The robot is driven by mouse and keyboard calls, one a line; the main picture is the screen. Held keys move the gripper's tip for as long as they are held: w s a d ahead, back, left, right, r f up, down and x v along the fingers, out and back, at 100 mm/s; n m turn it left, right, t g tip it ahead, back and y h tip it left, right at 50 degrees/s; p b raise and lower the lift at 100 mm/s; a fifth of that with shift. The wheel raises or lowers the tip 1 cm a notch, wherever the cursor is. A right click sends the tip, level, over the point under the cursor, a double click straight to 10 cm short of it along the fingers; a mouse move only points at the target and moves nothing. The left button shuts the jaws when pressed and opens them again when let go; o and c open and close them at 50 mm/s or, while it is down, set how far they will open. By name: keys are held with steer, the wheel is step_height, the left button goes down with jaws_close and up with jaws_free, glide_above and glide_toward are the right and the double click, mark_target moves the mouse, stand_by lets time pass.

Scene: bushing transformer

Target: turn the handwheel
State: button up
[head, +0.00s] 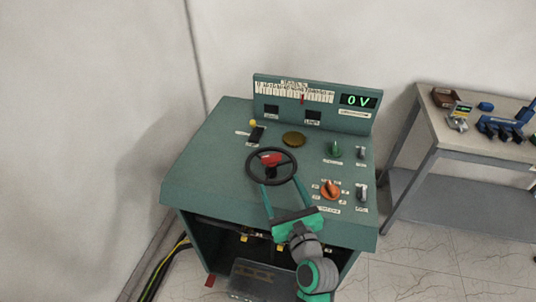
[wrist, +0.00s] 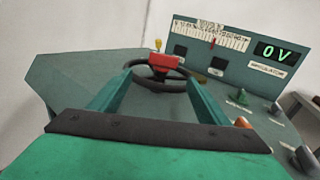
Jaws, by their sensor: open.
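The handwheel (head: 271,166) is a black ring with a red centre block, mounted on the sloped top of a green control console (head: 215,170). My gripper (head: 280,184) is open and reaches from the front, its two green fingers pointing at the near side of the wheel. In the wrist view the handwheel (wrist: 157,70) lies ahead, between and just beyond the fingertips of my gripper (wrist: 158,83). The fingers partly overlap the wheel's near rim on both sides. I cannot tell whether they touch it. The display (head: 359,101) reads 0 V.
An orange knob (head: 331,189) and a green knob (head: 335,149) stand right of the wheel. A yellow-tipped lever (head: 256,131) stands behind it. A grey side table (head: 440,129) with blue parts is at the right. Cables run along the floor at the left.

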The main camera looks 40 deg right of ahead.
mark_target(272, 160)
steer(key=shift+w+d+r+m, duration=0.3)
steer(key=shift+w+d+r, duration=0.1)
steer(key=shift+d+r, duration=0.15)
steer(key=x, duration=1)
steer(key=shift+w+r, duration=0.15)
steer(key=shift+w, duration=0.25)
steer(key=shift+c, duration=0.6)
steer(key=c, duration=1.4)
